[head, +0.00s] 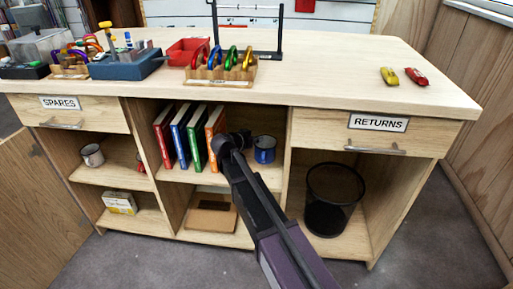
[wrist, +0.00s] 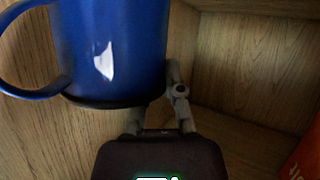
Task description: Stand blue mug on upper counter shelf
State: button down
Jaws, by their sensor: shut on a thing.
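The blue mug (head: 264,150) is inside the upper middle compartment of the counter, right of the books. It looks upright. In the wrist view the mug (wrist: 115,50) fills the upper left, its handle pointing left. My gripper (head: 246,138) reaches into this compartment and is shut on the mug; in the wrist view one finger (wrist: 178,95) shows against the mug's right side, the other is mostly hidden behind it. The upper shelf (head: 178,176) is under the mug. I cannot tell whether the mug's base touches it.
Several upright books (head: 196,140) stand left of the mug. A wooden divider (head: 288,150) bounds the compartment at right. The countertop (head: 340,70) overhangs above. A grey mug (head: 92,155) stands in the left compartment. A black mesh bin (head: 333,200) stands at lower right.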

jog(key=shift+w+d, duration=0.1)
jog(key=shift+w, duration=0.1)
jog(key=shift+f, duration=0.15)
jog(key=shift+f+b, duration=1.65)
jog(key=shift+b, duration=0.1)
jog(key=shift+f, duration=0.1)
jog(key=c, duration=0.8)
grip_release()
jog(key=shift+o, duration=0.2)
